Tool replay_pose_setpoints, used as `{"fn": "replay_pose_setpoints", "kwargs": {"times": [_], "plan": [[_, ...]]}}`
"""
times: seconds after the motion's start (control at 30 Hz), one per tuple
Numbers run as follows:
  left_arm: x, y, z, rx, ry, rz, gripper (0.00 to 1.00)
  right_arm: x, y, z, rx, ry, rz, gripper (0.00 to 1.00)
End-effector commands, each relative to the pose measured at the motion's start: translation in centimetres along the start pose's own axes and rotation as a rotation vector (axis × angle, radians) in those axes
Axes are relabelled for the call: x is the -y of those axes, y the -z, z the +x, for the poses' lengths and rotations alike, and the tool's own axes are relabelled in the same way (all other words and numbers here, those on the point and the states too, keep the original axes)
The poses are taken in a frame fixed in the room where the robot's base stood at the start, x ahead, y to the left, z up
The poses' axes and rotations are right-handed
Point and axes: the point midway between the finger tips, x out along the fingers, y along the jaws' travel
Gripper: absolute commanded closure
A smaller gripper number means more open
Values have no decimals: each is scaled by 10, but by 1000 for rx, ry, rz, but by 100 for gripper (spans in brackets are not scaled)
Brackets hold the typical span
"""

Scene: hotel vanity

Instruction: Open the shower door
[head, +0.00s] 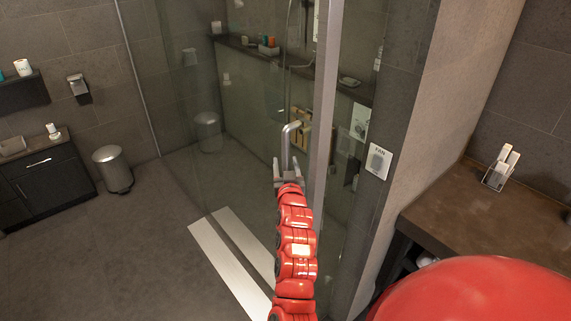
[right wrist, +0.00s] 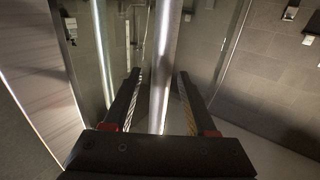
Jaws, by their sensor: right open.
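The glass shower door (head: 232,115) stands in the middle of the head view. Its bent metal handle (head: 286,146) is close to the upright metal frame strip (head: 325,90). My right gripper (head: 289,168) is at the lower part of the handle, with its red arm below. In the right wrist view an upright metal bar, which looks like the handle (right wrist: 165,65), runs between the two dark fingers of the right gripper (right wrist: 158,82). The fingers are open, with gaps beside the bar. The handle's lower end is hidden. My left gripper is not in view.
A brown counter (head: 490,217) with a small holder stands at the right, beside the wall with a fan switch (head: 378,161). A bin (head: 113,169) and a dark cabinet (head: 50,183) are at the left. The floor (head: 120,240) in front of the glass is mostly clear.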

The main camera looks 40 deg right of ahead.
Motion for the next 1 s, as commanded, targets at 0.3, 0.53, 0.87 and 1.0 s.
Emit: {"fn": "replay_pose_setpoints", "kwargs": {"times": [0.3,0.53,0.87,1.0], "plan": [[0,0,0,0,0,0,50,0,0,0,0,1,0,84],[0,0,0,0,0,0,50,0,0,0,1,1,0,100],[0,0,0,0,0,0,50,0,0,0,1,1,0,100],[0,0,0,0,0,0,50,0,0,0,1,1,-1,100]]}}
